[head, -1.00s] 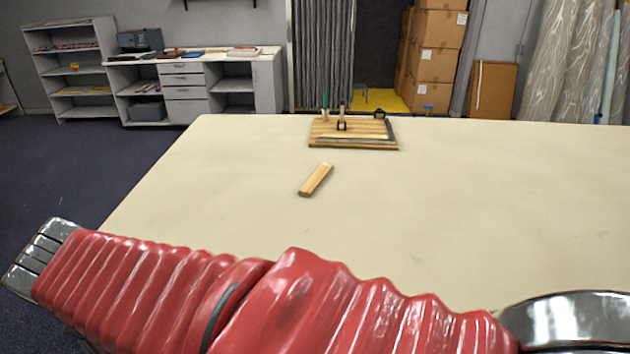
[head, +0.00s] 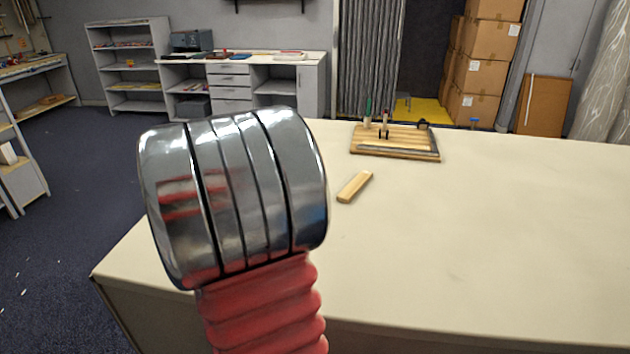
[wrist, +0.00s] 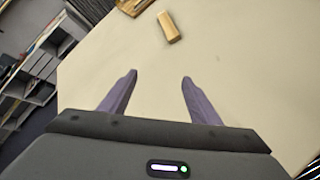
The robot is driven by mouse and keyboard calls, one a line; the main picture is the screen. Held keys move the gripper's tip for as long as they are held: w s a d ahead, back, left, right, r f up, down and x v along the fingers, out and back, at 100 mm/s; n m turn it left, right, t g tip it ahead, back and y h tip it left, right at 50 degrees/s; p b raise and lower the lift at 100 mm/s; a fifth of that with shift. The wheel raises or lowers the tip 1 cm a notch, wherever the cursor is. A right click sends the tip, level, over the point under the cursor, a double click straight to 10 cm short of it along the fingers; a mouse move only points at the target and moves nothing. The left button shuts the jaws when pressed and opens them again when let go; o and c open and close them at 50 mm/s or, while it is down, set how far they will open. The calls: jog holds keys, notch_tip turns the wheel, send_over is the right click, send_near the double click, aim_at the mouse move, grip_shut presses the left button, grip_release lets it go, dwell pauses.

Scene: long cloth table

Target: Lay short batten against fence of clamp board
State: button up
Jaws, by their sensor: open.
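The short batten (head: 355,187) is a plain pale wooden strip lying flat on the cloth table, in front of the clamp board and apart from it. The clamp board (head: 395,152) is a wooden board near the table's far edge, with clamps on top and a grey strip along its near side. In the wrist view the batten (wrist: 169,27) lies beyond the fingertips, and a corner of the board (wrist: 133,5) shows at the top edge. My gripper (wrist: 158,78) is open and empty over the table, short of the batten. In the head view my arm hides the gripper.
The cloth table (head: 480,240) is bare to the right of the batten and board. Shelves (head: 128,65) and a cabinet (head: 240,85) stand behind at the left. Stacked cardboard boxes (head: 487,65) stand beyond the table's far side.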

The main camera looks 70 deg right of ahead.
jog(key=s+d+f+n, duration=0.2)
jog(key=d+f, duration=0.1)
jog(key=d, duration=0.3)
jog(key=s+d+f+n+h, duration=0.1)
jog(key=s+d+f+n, duration=0.1)
jog(key=d, duration=0.3)
jog(key=s+d+f+n+g, duration=0.1)
jog(key=s+d+f+n, duration=0.2)
jog(key=s+d+f, duration=0.1)
jog(key=shift+w+x, duration=0.1)
jog(key=shift+x, duration=0.6)
jog(key=shift+w+x, duration=0.15)
jog(key=shift+x, duration=0.55)
jog(key=shift+r+h, duration=0.15)
jog(key=shift+h, duration=0.15)
jog(key=shift+d, duration=0.1)
send_near(348, 191)
jog(key=shift+x, duration=1.6)
jog(key=shift+x, duration=2.55)
jog(key=shift+s, duration=0.1)
